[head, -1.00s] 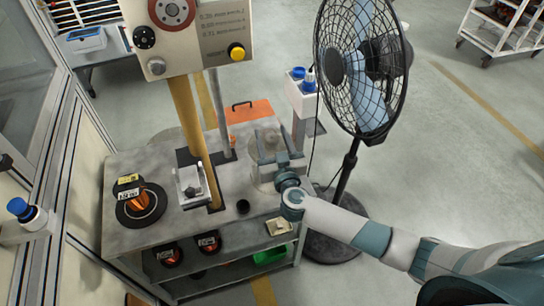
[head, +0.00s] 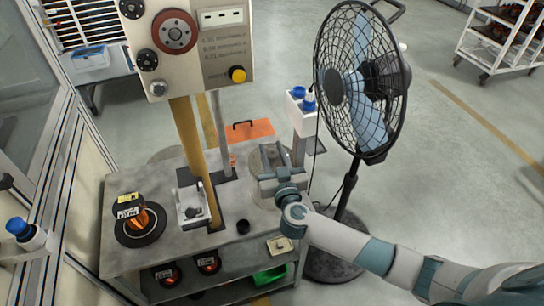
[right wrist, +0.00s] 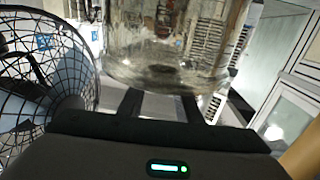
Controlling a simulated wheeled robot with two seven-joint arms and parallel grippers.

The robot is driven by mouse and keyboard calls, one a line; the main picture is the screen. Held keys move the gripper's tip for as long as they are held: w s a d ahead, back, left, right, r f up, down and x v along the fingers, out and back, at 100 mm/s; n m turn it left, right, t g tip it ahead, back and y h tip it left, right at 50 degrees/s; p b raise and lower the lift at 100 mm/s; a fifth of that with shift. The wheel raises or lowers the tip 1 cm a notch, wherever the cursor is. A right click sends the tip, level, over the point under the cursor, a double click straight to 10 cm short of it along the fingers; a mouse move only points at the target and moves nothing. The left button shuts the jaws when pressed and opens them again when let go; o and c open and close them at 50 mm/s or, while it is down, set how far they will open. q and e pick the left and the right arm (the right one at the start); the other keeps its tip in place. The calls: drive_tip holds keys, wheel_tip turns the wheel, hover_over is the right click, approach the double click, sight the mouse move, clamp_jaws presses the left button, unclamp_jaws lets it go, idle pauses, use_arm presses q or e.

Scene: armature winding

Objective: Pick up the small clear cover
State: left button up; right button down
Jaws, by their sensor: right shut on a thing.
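The clear cover is a see-through cylinder standing upright in the right wrist view (right wrist: 175,50), close in front of my right gripper (right wrist: 160,105). In the head view the clear cover (head: 256,163) is at the right end of the workbench, partly hidden behind the right gripper (head: 275,162). The right gripper's fingers are shut on the cover. I cannot tell whether its bottom touches the bench. My left gripper is not in view.
A large fan (head: 362,80) stands close on the right.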

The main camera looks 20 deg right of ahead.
drive_tip(key=r, duration=0.1)
drive_tip(key=d+r, duration=0.1)
drive_tip(key=shift+s+r, duration=0.15)
drive_tip(key=shift+r, duration=0.25)
drive_tip(key=s+d+r, duration=0.4)
drive_tip(key=d+r, duration=0.2)
drive_tip(key=d, duration=0.3)
drive_tip(key=shift+s+d+r+b, duration=0.15)
drive_tip(key=shift+d+r+b, duration=0.05)
drive_tip(key=shift+d+b, duration=0.2)
drive_tip(key=shift+s+a+f, duration=0.1)
drive_tip(key=s+a+f+b, duration=0.1)
drive_tip(key=s+a, duration=0.3)
drive_tip(key=s, duration=0.4)
drive_tip(key=s+a+f+y+b, duration=0.1)
drive_tip(key=s+a, duration=0.4)
drive_tip(key=s, duration=0.3)
drive_tip(key=shift+s+f+n, duration=0.15)
drive_tip(key=shift+s+n, duration=0.1)
drive_tip(key=shift+n, duration=0.05)
drive_tip(key=shift+a, duration=0.1)
